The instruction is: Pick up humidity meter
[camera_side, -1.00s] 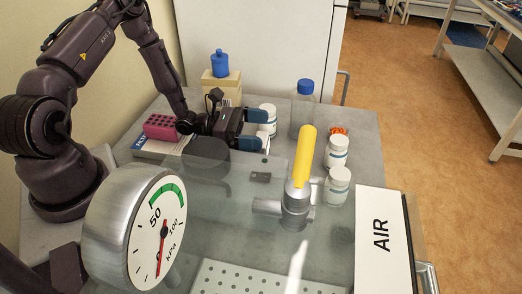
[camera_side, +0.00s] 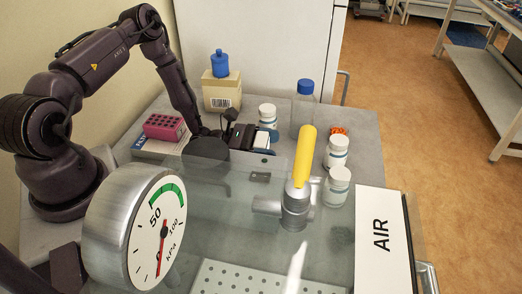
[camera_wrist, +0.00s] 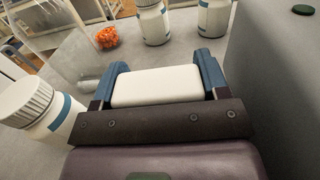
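A white block with rounded edges (camera_wrist: 157,86), which I take to be the humidity meter, lies between the two blue fingers of my gripper (camera_wrist: 160,78) in the wrist view. The fingers stand along its left and right ends with no clear gap showing, but whether they press on it cannot be told. In the side view the white block (camera_side: 262,141) shows at the front of my gripper (camera_side: 267,143), low over the grey table. Its underside and any display are hidden.
White bottles (camera_side: 268,117) (camera_side: 336,151) (camera_side: 337,185), a clear blue-capped bottle (camera_side: 304,108) and orange pieces (camera_side: 340,131) stand close by. A yellow-handled valve (camera_side: 304,160), a pressure gauge (camera_side: 150,225) and a glass pane are nearer the camera. A pink rack (camera_side: 165,127) is left.

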